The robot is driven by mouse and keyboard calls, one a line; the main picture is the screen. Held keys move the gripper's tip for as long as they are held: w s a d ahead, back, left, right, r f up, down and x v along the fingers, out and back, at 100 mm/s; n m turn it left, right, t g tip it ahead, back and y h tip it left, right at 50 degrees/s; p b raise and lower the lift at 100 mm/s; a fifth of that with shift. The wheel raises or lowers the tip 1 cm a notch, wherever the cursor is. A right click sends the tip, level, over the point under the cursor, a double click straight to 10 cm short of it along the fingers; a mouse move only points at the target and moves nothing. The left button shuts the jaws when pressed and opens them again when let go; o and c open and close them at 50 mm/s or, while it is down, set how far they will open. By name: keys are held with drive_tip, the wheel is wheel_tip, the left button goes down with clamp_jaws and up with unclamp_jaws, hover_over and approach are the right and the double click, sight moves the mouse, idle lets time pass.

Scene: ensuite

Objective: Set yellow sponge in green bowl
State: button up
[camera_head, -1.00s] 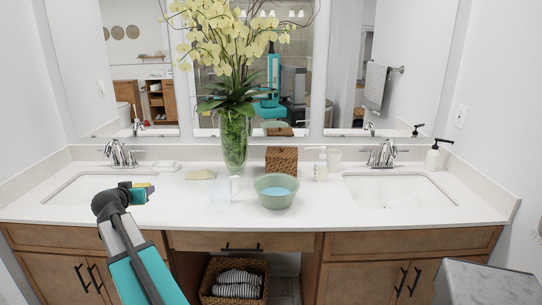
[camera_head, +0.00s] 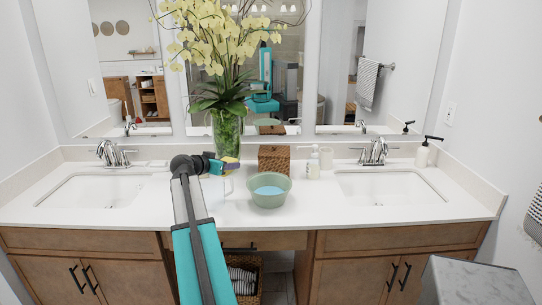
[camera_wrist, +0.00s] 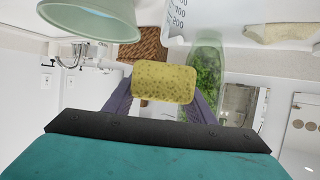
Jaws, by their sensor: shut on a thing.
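The yellow sponge (camera_wrist: 164,82) is held between the two fingers of my gripper (camera_wrist: 160,100) in the wrist view. In the head view my gripper (camera_head: 231,165) is over the counter, left of the green bowl, with a little of the sponge (camera_head: 230,160) showing. The green bowl (camera_head: 270,198) stands on the counter with something light blue inside. The bowl also shows at the upper left of the wrist view (camera_wrist: 95,22), apart from the sponge.
A clear pitcher (camera_head: 218,190) stands just left of the bowl, partly behind my arm. A woven box (camera_head: 274,160), a soap dispenser (camera_head: 313,165) and a vase of orchids (camera_head: 227,135) stand behind. Sinks lie at both sides. The counter in front of the bowl is clear.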

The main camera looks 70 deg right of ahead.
sight(271, 180)
drive_tip(key=s+d+r+m+g, duration=0.1)
drive_tip(key=s+d+g, duration=0.1)
drive_tip(key=s+d, duration=0.2)
drive_tip(key=s+d+r+m+g+y+p, duration=0.1)
drive_tip(key=s+d, duration=0.3)
drive_tip(key=s, duration=0.7)
drive_tip(key=shift+s+r+m+g, duration=0.15)
drive_tip(key=shift+s+m+g, duration=0.15)
drive_tip(key=shift+m+g, duration=0.4)
drive_tip(key=shift+f+b, duration=0.95)
drive_tip(key=shift+f, duration=4.55)
drive_tip(key=o, duration=1.1)
drive_tip(key=shift+r, duration=0.1)
wheel_tip(271, 180, up, 7)
drive_tip(key=shift+p, duration=0.3)
